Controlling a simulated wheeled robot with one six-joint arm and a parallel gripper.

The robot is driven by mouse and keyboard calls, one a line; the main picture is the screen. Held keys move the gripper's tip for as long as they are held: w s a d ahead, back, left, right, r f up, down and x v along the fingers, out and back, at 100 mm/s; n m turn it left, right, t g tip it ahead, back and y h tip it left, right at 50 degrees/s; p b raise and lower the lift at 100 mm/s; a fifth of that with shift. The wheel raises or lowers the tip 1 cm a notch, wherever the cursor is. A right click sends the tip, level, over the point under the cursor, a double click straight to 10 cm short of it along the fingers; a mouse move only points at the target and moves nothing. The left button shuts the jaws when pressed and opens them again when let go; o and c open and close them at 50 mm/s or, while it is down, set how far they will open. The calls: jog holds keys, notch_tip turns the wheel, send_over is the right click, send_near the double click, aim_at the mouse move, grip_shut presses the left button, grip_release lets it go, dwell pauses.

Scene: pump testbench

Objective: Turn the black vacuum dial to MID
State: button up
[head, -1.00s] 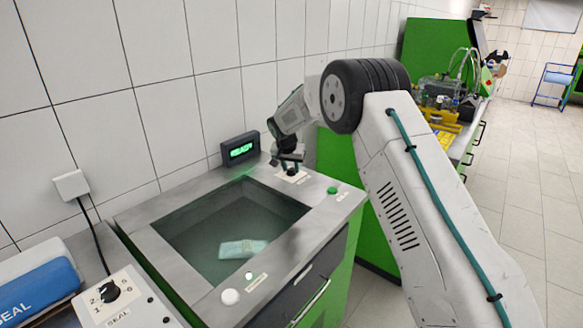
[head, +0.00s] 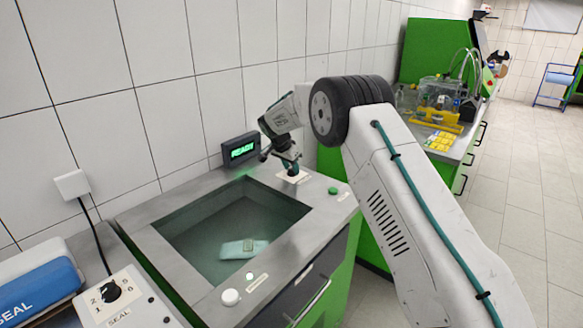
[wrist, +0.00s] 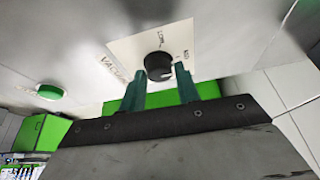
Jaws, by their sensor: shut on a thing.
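The black vacuum dial (wrist: 158,66) sits on a cream label plate in the wrist view. Part of the word VACUUM and small position marks show around it, but I cannot read which mark the dial points to. My gripper (wrist: 157,72) has its two teal fingers on either side of the dial and is shut on it. In the head view my gripper (head: 289,164) is over the label plate (head: 294,177) at the machine's back right corner, and the dial is mostly hidden there.
A lit READY display (head: 241,150) stands just left of my gripper, close to the wall. A green button (head: 333,190) is to the right. A clear-lidded chamber (head: 205,245) holds a pale packet. A white knob (head: 231,297) is at the front.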

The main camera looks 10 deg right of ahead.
aim_at(285, 178)
jog(key=shift+a, duration=0.15)
jog(key=o, duration=1)
jog(key=shift+c, duration=0.2)
jog(key=shift+r, duration=0.1)
jog(key=v, duration=0.7)
jog(key=shift+r, duration=0.3)
